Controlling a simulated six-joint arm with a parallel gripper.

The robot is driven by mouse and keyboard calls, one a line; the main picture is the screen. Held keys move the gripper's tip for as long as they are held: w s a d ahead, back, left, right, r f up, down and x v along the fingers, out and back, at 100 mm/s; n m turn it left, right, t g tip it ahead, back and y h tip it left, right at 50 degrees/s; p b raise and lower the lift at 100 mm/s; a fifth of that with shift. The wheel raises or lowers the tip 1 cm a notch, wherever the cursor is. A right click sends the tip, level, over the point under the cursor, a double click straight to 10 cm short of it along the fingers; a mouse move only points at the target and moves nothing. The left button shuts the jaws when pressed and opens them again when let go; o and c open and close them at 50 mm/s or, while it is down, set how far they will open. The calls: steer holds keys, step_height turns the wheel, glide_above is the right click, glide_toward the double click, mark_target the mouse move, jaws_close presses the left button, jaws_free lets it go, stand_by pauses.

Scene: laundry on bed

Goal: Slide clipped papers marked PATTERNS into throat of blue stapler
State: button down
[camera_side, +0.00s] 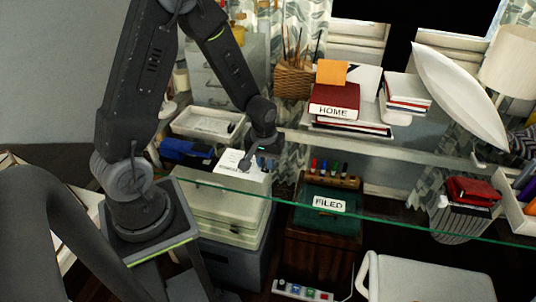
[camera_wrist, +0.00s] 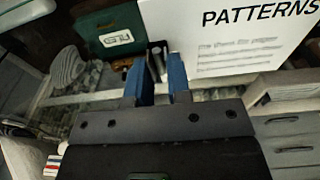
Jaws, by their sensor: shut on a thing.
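The white papers marked PATTERNS (camera_wrist: 225,45) fill the upper right of the wrist view, with the title readable. They also show in the side view (camera_side: 240,168), below my gripper (camera_side: 250,160) and above pale stacked trays. In the wrist view the two blue fingers of my gripper (camera_wrist: 159,66) are at the papers' left edge. A dark piece, seemingly the clip, shows between them, and my gripper is shut on the clipped papers. The blue stapler (camera_side: 186,151) lies just left of the papers in the side view. Its throat cannot be made out, and I cannot pick it out in the wrist view.
A white tray (camera_side: 206,123) stands behind the stapler. A green box labelled FILED (camera_side: 323,217) and a rack of markers (camera_side: 333,180) are to the right. A glass edge (camera_side: 400,226) crosses the side view. Books marked HOME (camera_side: 334,98) lie on the shelf behind.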

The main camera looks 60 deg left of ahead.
steer(key=shift+s+a+f, duration=0.15)
steer(key=shift+f, duration=0.5)
steer(key=shift+s+a+f, duration=0.1)
steer(key=shift+a+f, duration=0.05)
steer(key=shift+f, duration=0.45)
steer(key=shift+s+a, duration=2.05)
steer(key=shift+a, duration=0.2)
steer(key=c, duration=1)
jaws_free()
step_height(320, 180, up, 13)
steer(key=s, duration=0.1)
steer(key=s+d+r+m+t, duration=0.1)
steer(key=s+d+r+m, duration=0.1)
steer(key=d+r, duration=0.3)
steer(key=s+d+r+m+t, duration=0.2)
steer(key=s+d+r+m, duration=0.1)
steer(key=d+r, duration=0.1)
steer(key=s+d+r+m+t, duration=0.1)
steer(key=s+d+r+m, duration=0.1)
steer(key=d+r, duration=0.3)
steer(key=shift+s+d+r+m+t+h, duration=0.15)
steer(key=shift+s+d+r+m+t, duration=0.05)
steer(key=shift+d+m, duration=0.25)
steer(key=shift+s+d+r+m+t+h, duration=0.2)
steer(key=shift+d+m, duration=0.15)
steer(key=shift+d, duration=0.15)
